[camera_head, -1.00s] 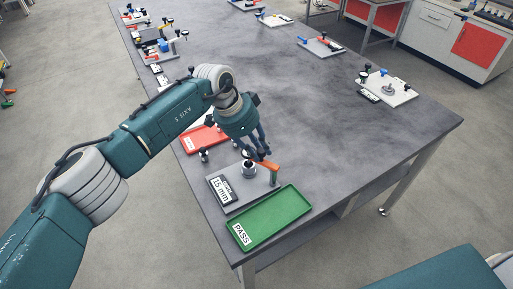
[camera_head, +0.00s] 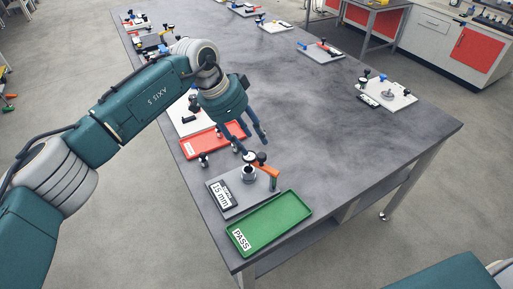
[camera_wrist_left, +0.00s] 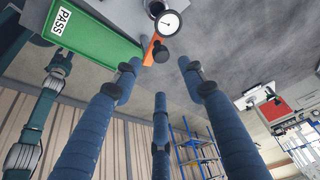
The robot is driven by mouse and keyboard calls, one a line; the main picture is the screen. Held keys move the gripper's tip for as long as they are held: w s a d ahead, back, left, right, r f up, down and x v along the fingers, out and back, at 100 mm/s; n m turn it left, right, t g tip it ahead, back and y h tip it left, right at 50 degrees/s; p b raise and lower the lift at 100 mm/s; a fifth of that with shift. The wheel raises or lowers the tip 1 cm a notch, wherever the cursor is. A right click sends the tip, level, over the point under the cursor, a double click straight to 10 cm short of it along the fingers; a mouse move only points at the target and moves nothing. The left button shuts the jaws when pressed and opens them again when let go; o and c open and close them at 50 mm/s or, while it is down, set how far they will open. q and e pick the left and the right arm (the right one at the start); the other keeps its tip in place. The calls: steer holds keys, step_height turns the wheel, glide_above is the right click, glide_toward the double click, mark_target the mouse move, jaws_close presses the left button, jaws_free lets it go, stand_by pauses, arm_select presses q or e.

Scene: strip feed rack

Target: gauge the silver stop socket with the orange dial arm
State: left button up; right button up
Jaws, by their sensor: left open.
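The orange dial arm (camera_head: 266,172) stands on a grey plate at the table's near end. It reaches over towards the silver stop socket (camera_head: 248,175), with its dial and black knobs at the socket. Whether the tip touches the socket cannot be told. In the left wrist view the orange arm (camera_wrist_left: 149,48), a white round dial (camera_wrist_left: 168,23) and a black knob show at the top, with the silver socket (camera_wrist_left: 155,6) partly cut off. My left gripper (camera_head: 252,142) is open and empty, just beyond the dial arm and apart from it. My right gripper is out of view.
A green PASS tray (camera_head: 270,222) lies on the near side of the plate, and a red tray (camera_head: 205,146) lies on the far side. A 15 mm label block (camera_head: 221,194) sits beside the socket. The table's middle (camera_head: 320,120) is clear; other fixtures stand along its edges.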

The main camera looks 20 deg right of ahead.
arm_select(q)
steer(key=shift+v, duration=2.25)
steer(key=shift+d, duration=0.15)
